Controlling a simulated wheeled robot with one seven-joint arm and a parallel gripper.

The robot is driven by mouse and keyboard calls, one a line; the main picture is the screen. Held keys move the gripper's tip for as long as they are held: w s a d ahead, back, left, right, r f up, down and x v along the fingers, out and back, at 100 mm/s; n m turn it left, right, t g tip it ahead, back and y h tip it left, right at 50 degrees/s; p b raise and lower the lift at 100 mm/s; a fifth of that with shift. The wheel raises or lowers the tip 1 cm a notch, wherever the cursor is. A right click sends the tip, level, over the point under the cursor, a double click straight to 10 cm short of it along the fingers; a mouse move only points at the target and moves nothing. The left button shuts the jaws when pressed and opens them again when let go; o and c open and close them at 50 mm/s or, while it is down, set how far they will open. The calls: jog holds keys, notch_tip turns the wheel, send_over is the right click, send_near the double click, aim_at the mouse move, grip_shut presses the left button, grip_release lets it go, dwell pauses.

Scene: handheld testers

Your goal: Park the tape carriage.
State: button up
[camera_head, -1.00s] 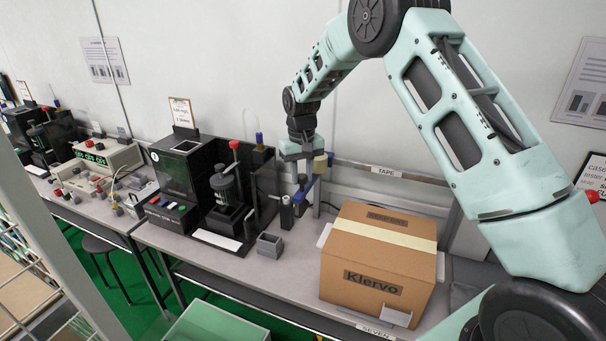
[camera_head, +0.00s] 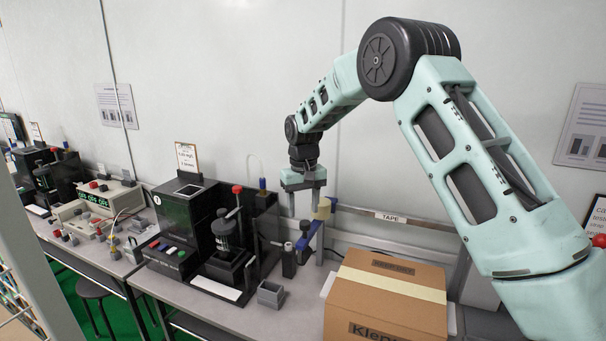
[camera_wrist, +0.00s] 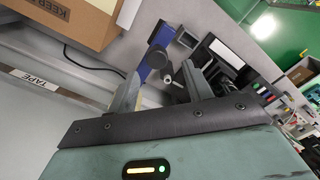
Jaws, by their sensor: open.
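In the wrist view the blue carriage (camera_wrist: 154,62) shows beyond the open fingers of my gripper (camera_wrist: 162,82). A cardboard carton (camera_head: 385,300) has a pale tape strip along its top.
A black tester (camera_head: 190,215) with coloured buttons and a lever press (camera_head: 230,235) stand left of the carriage. A small grey open box (camera_head: 270,294) sits on the bench in front. The white wall (camera_head: 240,80) rises close behind my arm.

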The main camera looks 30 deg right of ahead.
notch_tip(320, 180, up, 13)
jog(key=b, duration=0.2)
dwell(0.5)
jog(key=s+a+f+n+y+b, duration=0.1)
jog(key=s+a+f+n, duration=0.1)
jog(key=s+a, duration=0.65)
jog(key=s+a+f+n, duration=0.2)
jog(key=s+a, duration=0.6)
jog(key=a, duration=0.1)
jog(key=s+a+f+n, duration=0.1)
jog(key=s+f, duration=0.3)
jog(key=s, duration=0.8)
jog(key=s+f+n, duration=0.3)
jog(key=s+f, duration=0.1)
jog(key=s, duration=0.9)
jog(key=shift+a+f+n+b, duration=0.3)
jog(key=shift+a+f, duration=0.05)
jog(key=shift+f, duration=0.05)
